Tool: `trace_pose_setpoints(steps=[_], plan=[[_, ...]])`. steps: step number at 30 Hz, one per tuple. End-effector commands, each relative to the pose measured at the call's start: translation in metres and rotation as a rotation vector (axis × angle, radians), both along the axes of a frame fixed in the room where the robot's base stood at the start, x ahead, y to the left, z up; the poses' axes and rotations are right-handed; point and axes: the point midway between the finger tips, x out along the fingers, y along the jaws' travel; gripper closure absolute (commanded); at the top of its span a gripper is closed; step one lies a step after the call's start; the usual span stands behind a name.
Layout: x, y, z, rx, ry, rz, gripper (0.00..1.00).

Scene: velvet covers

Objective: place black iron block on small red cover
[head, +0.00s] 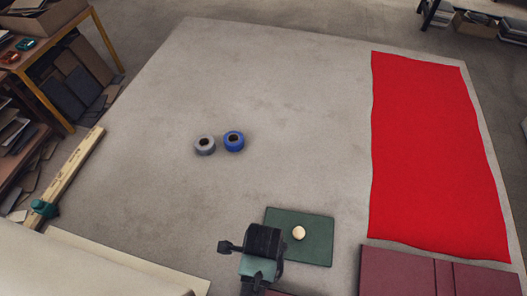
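My gripper (263,240) is at the bottom centre, seen from behind and above, dark with a teal part below it. Its fingertips are not clearly visible, so I cannot tell whether it is open or shut. I cannot make out a separate black iron block; the dark shape at the gripper could hide one. A bright red cloth (435,150) lies flat at the right. A dark maroon cover (397,275) lies at the bottom right. A sliver of maroon shows by the gripper at the bottom edge. I cannot tell which is the small red cover.
A dark green cover (318,251) with a round cream piece (298,233) on it lies right of my gripper. A grey tape roll (205,145) and a blue one (234,141) stand mid-surface. A wooden level-like bar (72,172) is at left. The centre is mostly clear.

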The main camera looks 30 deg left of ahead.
Motion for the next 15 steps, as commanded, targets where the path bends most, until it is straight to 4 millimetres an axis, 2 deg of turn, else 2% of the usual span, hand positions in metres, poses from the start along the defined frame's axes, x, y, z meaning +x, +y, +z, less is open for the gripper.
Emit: trace_pose_setpoints(steps=[9,15], plan=[[0.0004,0.0,-0.0047,0.001,-0.002,-0.001,0.02],[0.0005,-0.0001,-0.0045,0.001,-0.002,-0.001,0.38]])
